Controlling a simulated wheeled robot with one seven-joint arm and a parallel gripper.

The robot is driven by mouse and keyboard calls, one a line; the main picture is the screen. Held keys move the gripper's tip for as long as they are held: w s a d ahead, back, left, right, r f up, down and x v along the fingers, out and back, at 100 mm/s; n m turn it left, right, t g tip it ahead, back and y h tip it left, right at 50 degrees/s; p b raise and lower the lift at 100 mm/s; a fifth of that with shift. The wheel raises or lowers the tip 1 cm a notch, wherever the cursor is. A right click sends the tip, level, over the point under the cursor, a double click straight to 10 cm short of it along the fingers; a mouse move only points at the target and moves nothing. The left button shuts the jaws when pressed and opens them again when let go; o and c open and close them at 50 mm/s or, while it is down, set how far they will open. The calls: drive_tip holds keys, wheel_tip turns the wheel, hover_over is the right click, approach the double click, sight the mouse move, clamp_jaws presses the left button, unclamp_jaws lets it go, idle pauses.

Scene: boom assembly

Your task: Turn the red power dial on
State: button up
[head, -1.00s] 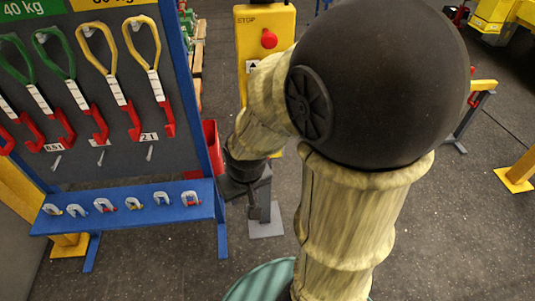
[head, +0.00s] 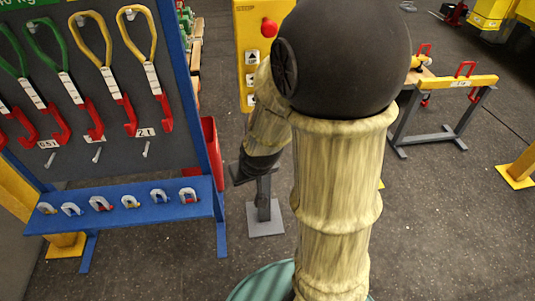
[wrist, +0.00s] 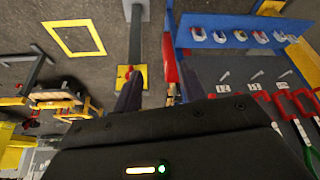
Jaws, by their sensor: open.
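A yellow control box (head: 247,60) stands at the top centre of the head view, partly behind my arm. It carries a round red button (head: 269,27) and several white labels. I cannot make out a separate red power dial on it. In the upside-down wrist view, a yellow piece (wrist: 123,72) with a small red part shows beyond the fingers, at the end of a grey post. My gripper (wrist: 160,88) is open, with its two dark fingers apart and nothing visible between them.
A blue rack (head: 140,215) with hanging slings and shackles stands at left. A red bin (head: 212,150) is beside it. A yellow-topped trestle (head: 455,82) stands at right. The grey floor is clear between the arm and trestle.

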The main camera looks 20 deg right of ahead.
drive_tip(key=w+d+f+t+h+b, duration=0.1)
drive_tip(key=w+d+f+t+b, duration=0.2)
drive_tip(key=w+f+b, duration=0.4)
drive_tip(key=w+d+f+t+b, duration=0.35)
drive_tip(key=w+f, duration=0.25)
drive_tip(key=f, duration=0.3)
drive_tip(key=d+f+m+t+h+b, duration=0.3)
drive_tip(key=d+f+t+b, duration=0.3)
drive_tip(key=f+b, duration=0.3)
drive_tip(key=shift+w+d+f+h, duration=0.4)
drive_tip(key=shift+d+f, duration=0.4)
drive_tip(key=shift+f, duration=0.1)
drive_tip(key=p+x, duration=0.2)
drive_tip(key=x, duration=1.5)
drive_tip(key=shift+w, duration=0.25)
drive_tip(key=shift+f, duration=0.15)
clamp_jaws()
